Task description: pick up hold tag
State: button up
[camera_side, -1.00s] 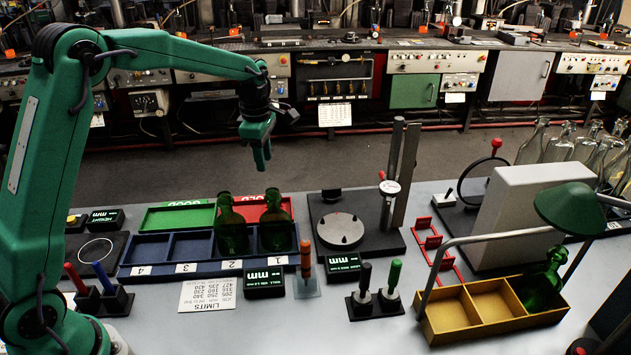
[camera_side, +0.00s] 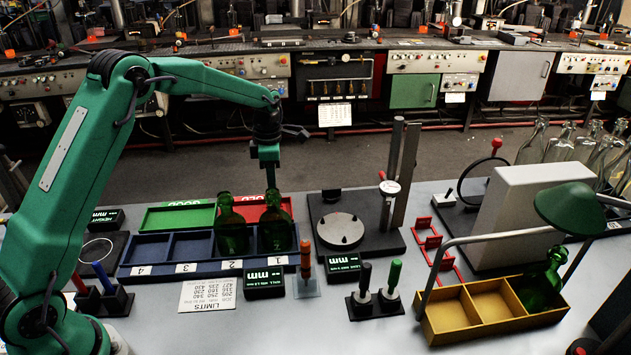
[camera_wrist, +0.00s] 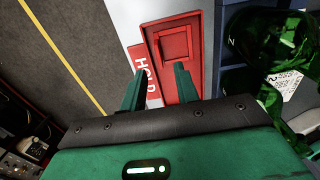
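My gripper (camera_side: 271,184) points down above the red tray (camera_side: 285,208), just behind a green bottle marked 2 (camera_side: 276,225). In the wrist view, my gripper (camera_wrist: 158,80) is open, its two green fingers apart with nothing between them. The red tray (camera_wrist: 150,32) lies beyond the fingertips with a white-lettered HOLD label (camera_wrist: 142,78) on its left edge. A red square piece with a raised rim (camera_wrist: 176,43) lies in the tray; I cannot tell for certain whether it is the hold tag. The side view hides it behind the bottles.
Two green bottles stand in the blue rack (camera_side: 150,250); one shows close on the right in the wrist view (camera_wrist: 262,35). A green tray (camera_side: 175,217) adjoins the red one. A gauge stand (camera_side: 397,190) rises to the right. A red rack (camera_side: 432,243) stands farther right.

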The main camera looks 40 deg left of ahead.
jog(key=shift+s+a+f, duration=0.1)
jog(key=shift+f, duration=1.25)
jog(key=shift+a+f, duration=0.1)
jog(key=shift+f, duration=1.2)
grip_shut()
